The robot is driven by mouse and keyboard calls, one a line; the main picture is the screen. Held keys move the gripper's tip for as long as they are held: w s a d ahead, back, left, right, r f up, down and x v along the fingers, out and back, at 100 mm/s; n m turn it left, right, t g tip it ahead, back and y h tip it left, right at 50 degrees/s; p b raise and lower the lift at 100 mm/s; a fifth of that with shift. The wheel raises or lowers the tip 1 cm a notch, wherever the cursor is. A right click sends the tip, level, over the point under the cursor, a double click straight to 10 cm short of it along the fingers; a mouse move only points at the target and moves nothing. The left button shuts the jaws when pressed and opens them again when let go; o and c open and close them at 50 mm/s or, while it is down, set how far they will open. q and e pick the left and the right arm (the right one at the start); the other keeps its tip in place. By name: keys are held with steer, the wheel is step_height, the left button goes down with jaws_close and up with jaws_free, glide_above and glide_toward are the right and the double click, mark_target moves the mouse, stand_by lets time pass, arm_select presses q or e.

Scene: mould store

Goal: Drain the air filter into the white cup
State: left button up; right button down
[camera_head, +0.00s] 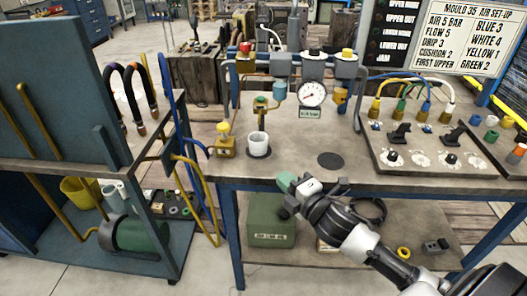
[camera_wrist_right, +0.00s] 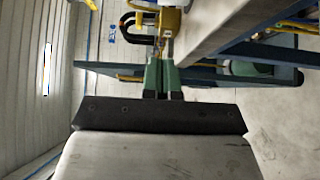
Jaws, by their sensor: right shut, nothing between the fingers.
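The air filter stands in the air set on the bench; a bowl with a blue lower part (camera_head: 279,91) hangs left of the gauge. A small green and brass fitting (camera_head: 260,102) is beside it. The white cup (camera_head: 259,147) stands upright on a dark disc below that fitting. Its inside is not clear to see. My right gripper (camera_head: 286,192), with green fingertips, is at the bench's front edge, below and right of the cup and apart from it. In the wrist view its fingers (camera_wrist_right: 160,76) are together and empty. My left gripper is not in view.
A brass valve block with a yellow knob (camera_head: 225,146) stands left of the cup. A dark disc (camera_head: 330,160) lies bare on the bench. The hose panel (camera_head: 425,150) is at the right. A blue cart (camera_head: 110,150) stands at the left, with a green box (camera_head: 271,222) under the bench.

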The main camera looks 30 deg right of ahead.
steer(key=p, duration=0.1)
glide_toward(257, 144)
steer(key=w+a, duration=0.3)
steer(key=shift+w+a+r, duration=0.15)
steer(key=shift+w+a, duration=0.2)
steer(key=shift+a, duration=0.05)
steer(key=shift+w+d, duration=0.8)
steer(key=shift+w, duration=0.15)
steer(key=shift+w+d, duration=0.4)
steer(key=shift+w, duration=0.1)
